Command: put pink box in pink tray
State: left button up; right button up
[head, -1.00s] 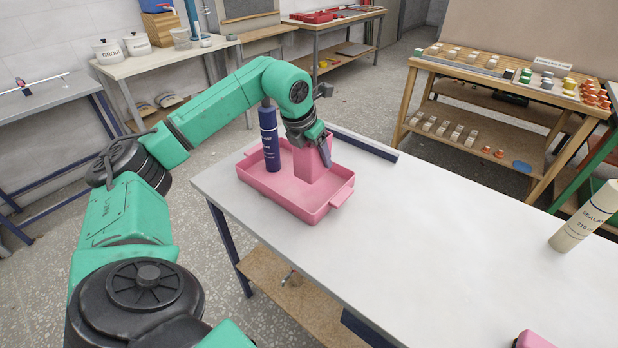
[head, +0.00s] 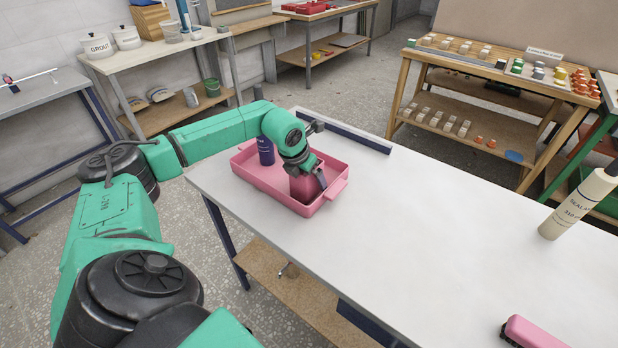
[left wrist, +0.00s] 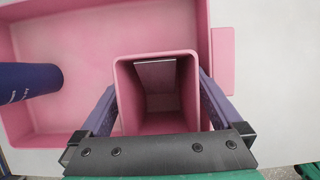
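The pink tray (head: 243,170) sits on the white table, with a short handle at its right end. The pink box (head: 303,188) is inside the tray's walls near that right end. In the left wrist view the box (left wrist: 124,72) is upright and open-topped, with a grey panel inside. My left gripper (head: 312,182) points down over it, its fingers (left wrist: 157,85) closed against two opposite sides. I cannot tell whether the box's base touches the tray floor. A dark blue bottle (head: 265,152) stands in the tray, left of the box; it also shows in the left wrist view (left wrist: 28,82).
A cream sealant tube (head: 578,205) stands at the table's right. A pink object (head: 532,332) lies at the near right edge. A dark blue bar (head: 345,132) runs along the back edge. The middle of the table (head: 420,220) is clear.

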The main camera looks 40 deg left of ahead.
pick_arm(q)
jog(key=shift+r, duration=0.2)
jog(key=shift+s+r, duration=0.15)
jog(key=shift+r, duration=0.15)
jog(key=b+v, duration=0.2)
jog(key=v, duration=0.9)
jog(key=shift+r, duration=0.2)
jog(key=shift+r, duration=0.1)
